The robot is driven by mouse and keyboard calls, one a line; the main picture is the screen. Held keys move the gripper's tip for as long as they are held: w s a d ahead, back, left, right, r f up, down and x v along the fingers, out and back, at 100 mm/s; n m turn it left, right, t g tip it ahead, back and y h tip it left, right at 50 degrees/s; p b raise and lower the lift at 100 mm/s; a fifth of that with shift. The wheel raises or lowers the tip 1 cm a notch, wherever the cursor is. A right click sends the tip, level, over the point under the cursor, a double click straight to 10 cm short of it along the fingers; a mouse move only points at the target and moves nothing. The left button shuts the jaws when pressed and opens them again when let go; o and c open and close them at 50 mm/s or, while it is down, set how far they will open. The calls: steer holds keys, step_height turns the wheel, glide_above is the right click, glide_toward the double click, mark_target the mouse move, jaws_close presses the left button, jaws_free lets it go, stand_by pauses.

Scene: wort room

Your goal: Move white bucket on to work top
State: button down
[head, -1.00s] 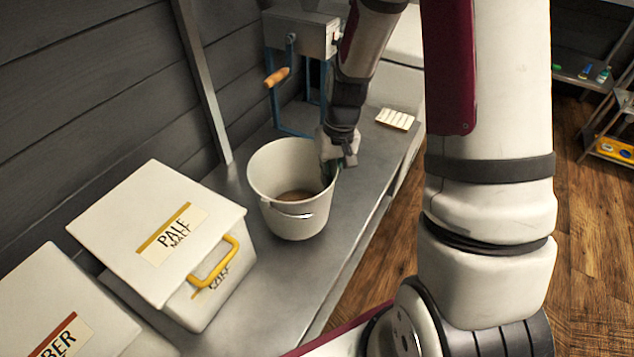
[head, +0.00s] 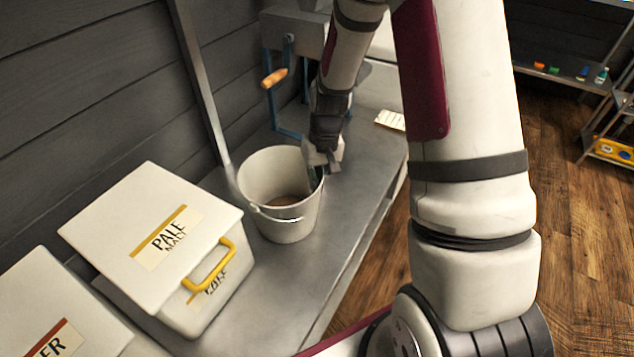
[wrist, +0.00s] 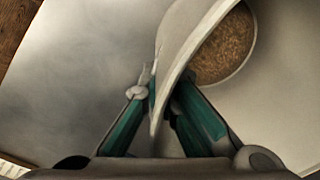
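The white bucket (head: 288,222) is at the grey metal work top (head: 335,235), with brown grainy contents visible inside. It looks close to upright; I cannot tell whether its base touches the surface. My gripper (head: 318,175) is at the bucket's right rim. In the wrist view, the green fingers of my gripper (wrist: 170,92) straddle the bucket wall (wrist: 178,68), one inside and one outside, and look closed on it. A handle pivot shows by the outer finger. The thin bail hangs around the bucket's front left.
A white box labelled Pale Malt (head: 150,225) with a yellow handle stands left of the bucket. Another labelled box (head: 45,310) is at the lower left. A mill with a blue frame (head: 285,45) stands behind. A pale card (head: 390,120) lies near the back right edge.

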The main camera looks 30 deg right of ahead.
steer(key=c, duration=1.8)
jaws_free()
step_height(320, 180, up, 12)
steer(key=d+p, duration=0.1)
steer(key=p, duration=0.2)
steer(key=shift+s+r, duration=0.2)
steer(key=s+a+r+n+h, duration=0.1)
steer(key=s+a+r, duration=0.2)
steer(key=s+r, duration=0.7)
steer(key=s+a+r, duration=0.3)
steer(key=s+r, duration=0.4)
steer(key=s, duration=1.4)
steer(key=shift+a+r+n+t, duration=0.2)
steer(key=shift+r+n+t, duration=0.1)
steer(key=shift+t, duration=0.1)
